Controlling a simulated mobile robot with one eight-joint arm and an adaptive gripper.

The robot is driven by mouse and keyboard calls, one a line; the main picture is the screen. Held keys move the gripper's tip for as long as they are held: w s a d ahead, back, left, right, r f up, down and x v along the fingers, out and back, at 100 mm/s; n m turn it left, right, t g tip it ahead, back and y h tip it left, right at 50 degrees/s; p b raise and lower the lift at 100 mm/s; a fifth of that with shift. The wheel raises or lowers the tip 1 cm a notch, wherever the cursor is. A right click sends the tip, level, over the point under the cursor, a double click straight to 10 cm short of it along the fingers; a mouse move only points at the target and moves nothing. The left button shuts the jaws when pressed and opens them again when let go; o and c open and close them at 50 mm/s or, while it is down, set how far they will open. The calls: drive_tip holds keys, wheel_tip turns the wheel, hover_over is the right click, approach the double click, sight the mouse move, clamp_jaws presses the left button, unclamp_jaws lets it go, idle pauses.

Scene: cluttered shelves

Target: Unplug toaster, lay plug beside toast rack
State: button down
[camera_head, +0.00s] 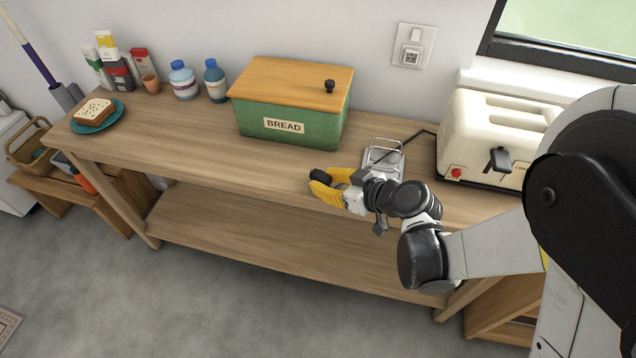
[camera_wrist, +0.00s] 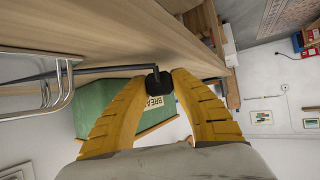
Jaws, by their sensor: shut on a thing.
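My gripper (camera_head: 317,183), with yellow fingers, is shut on the black plug (camera_wrist: 159,80) near the front edge of the worktop. The plug sits between the fingertips in the wrist view. Its black cable (camera_wrist: 105,69) runs left past the wire toast rack (camera_wrist: 45,92). In the head view the toast rack (camera_head: 384,156) stands just right of my gripper. The cream toaster (camera_head: 480,150) stands further right, with a cable leading from it towards the rack. The wall socket (camera_head: 411,54) shows no plug in it. I cannot tell whether the plug touches the wood.
A green bread bin (camera_head: 298,126) with a wooden lid stands behind and left of my gripper. Bottles (camera_head: 184,81), a small pot (camera_head: 151,83) and a teal plate (camera_head: 97,117) with bread are further left. The worktop (camera_head: 190,135) is clear between the plate and bin.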

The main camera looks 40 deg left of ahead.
drive_tip(key=shift+f, duration=0.45)
drive_tip(key=shift+f, duration=0.6)
drive_tip(key=c, duration=1.1)
unclamp_jaws()
drive_tip(key=v, duration=1.2)
